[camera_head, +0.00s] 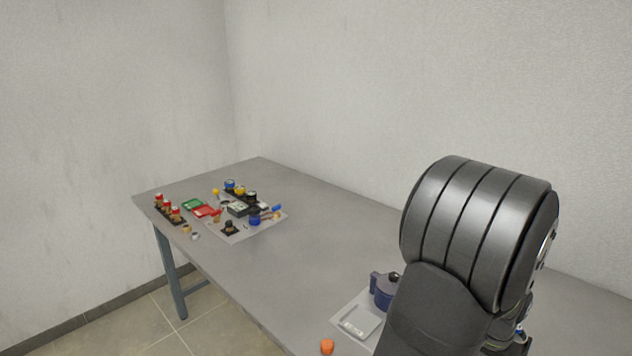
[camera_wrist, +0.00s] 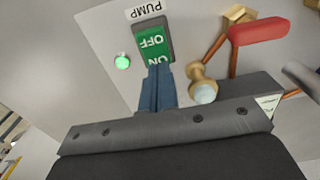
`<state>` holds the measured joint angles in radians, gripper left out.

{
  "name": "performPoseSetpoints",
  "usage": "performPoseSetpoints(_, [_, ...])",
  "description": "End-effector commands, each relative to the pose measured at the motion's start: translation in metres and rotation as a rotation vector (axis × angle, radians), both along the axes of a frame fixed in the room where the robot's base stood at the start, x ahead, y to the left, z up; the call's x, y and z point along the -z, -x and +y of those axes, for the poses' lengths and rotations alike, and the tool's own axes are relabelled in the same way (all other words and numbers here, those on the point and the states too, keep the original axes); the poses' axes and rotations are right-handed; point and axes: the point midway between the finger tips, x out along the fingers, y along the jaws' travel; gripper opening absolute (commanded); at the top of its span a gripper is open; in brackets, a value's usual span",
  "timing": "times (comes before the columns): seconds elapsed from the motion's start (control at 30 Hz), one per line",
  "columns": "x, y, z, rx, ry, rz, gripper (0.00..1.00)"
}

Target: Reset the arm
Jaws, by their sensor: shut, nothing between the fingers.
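In the wrist view my gripper (camera_wrist: 156,78) has its two narrow blue-grey fingers side by side, shut with nothing between them. The fingertips overlap the lower end of a green rocker switch (camera_wrist: 153,40) marked OFF and ON, upside down in this view. I cannot tell if they touch it. In the head view my dark grey arm fills the right side, and my gripper is hidden there.
A PUMP label (camera_wrist: 145,10) and a lit green lamp (camera_wrist: 122,61) are beside the switch. A red-handled lever (camera_wrist: 260,32) and a brass fitting (camera_wrist: 202,80) stand close right of the fingers. The table (camera_head: 270,270) holds small parts at the far end; its middle is clear.

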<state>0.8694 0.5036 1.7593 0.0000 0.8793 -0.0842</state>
Motion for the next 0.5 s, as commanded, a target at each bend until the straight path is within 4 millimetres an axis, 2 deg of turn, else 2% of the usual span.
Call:
performPoseSetpoints(0.33, [-0.005, 0.0, 0.0, 0.0, 0.001, -0.001, 0.0])
performPoseSetpoints(0.5, [-0.026, -0.001, -0.001, 0.0, 0.004, -0.004, 0.0])
